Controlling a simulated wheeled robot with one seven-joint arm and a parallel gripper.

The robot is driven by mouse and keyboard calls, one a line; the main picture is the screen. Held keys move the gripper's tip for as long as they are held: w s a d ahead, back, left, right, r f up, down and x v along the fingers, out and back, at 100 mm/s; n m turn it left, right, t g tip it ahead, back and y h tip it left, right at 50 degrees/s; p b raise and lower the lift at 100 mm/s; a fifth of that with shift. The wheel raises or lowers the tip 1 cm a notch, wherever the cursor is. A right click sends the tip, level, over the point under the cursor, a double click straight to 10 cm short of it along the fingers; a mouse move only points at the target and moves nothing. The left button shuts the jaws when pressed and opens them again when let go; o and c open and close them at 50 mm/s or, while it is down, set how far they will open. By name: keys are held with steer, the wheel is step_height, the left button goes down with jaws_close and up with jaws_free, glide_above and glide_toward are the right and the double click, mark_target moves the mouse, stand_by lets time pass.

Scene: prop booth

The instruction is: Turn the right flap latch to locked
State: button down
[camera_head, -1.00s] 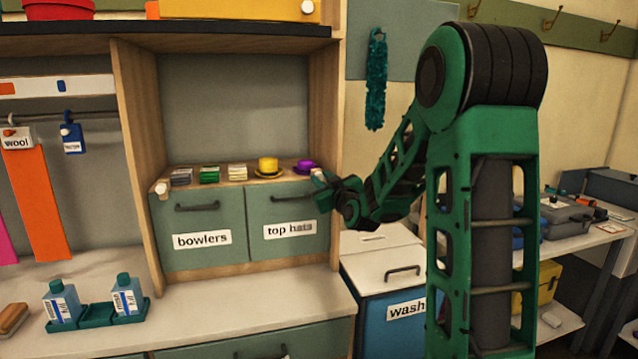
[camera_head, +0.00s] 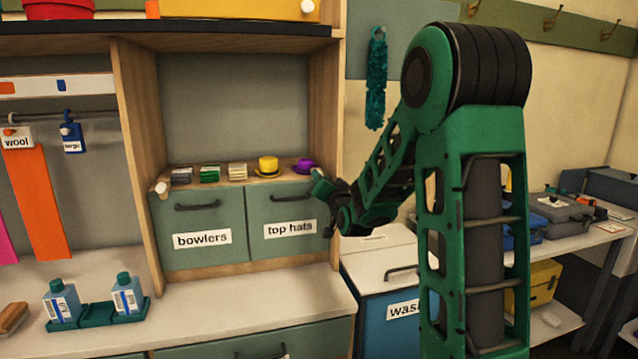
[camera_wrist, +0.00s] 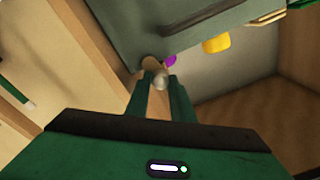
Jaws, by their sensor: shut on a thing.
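Two grey-green flaps close the front of the cabinet, the left one labelled "bowlers" (camera_head: 203,250) and the right one labelled "top hats" (camera_head: 290,250). A pale left latch (camera_head: 162,188) sits at the left flap's upper outer corner. My gripper (camera_head: 320,182) is at the right flap's upper outer corner and mostly hides the right latch there. In the wrist view the right latch (camera_wrist: 160,77) is a small pale knob between the tips of my gripper (camera_wrist: 162,88), which is shut on it. The latch's exact angle is hard to tell.
A yellow hat (camera_head: 268,166), a purple hat (camera_head: 305,165) and small folded stacks (camera_head: 210,174) stand on the ledge above the flaps. A wooden side panel (camera_head: 326,90) rises beside the right latch. A blue bin (camera_head: 385,305) stands below my arm.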

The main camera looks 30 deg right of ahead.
steer(key=shift+a+f+m, duration=0.15)
steer(key=shift+m, duration=0.45)
steer(key=shift+a+f+m, duration=0.1)
steer(key=shift+f+m, duration=0.05)
steer(key=shift+m, duration=0.45)
steer(key=c, duration=1.5)
jaws_free()
steer(key=shift+c, duration=0.2)
steer(key=shift+d+r, duration=0.1)
steer(key=shift+r, duration=0.05)
steer(key=v, duration=1)
steer(key=shift+s+a, duration=0.25)
steer(key=shift+a, duration=0.05)
